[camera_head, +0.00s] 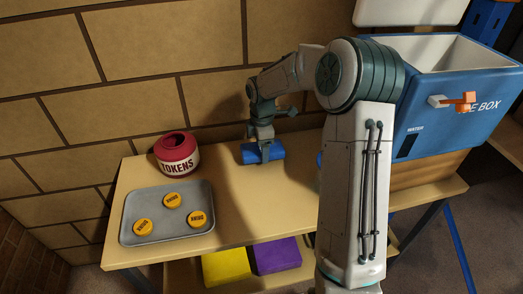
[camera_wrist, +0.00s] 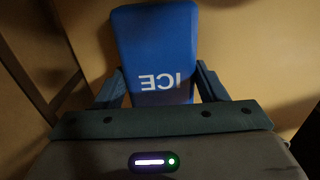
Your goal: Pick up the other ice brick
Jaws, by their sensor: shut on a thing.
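A blue ice brick (camera_head: 262,153) lies on the wooden table in the head view, toward the back near the wall. In the wrist view the ice brick (camera_wrist: 155,45) shows its ICE lettering upside down. My gripper (camera_head: 263,140) points down over it, and in the wrist view my gripper (camera_wrist: 153,88) has one finger on each side of the brick, shut on it. The brick appears to be at table level; I cannot tell if it is lifted. A bit of blue at the left edge of my arm may be another brick, mostly hidden.
A red TOKENS pot (camera_head: 177,158) stands left of the brick. A metal tray (camera_head: 141,211) with several orange tokens lies in front. A blue ice box (camera_head: 455,112), its lid raised, stands on the right. Yellow (camera_head: 226,265) and purple (camera_head: 277,255) blocks sit on the lower shelf.

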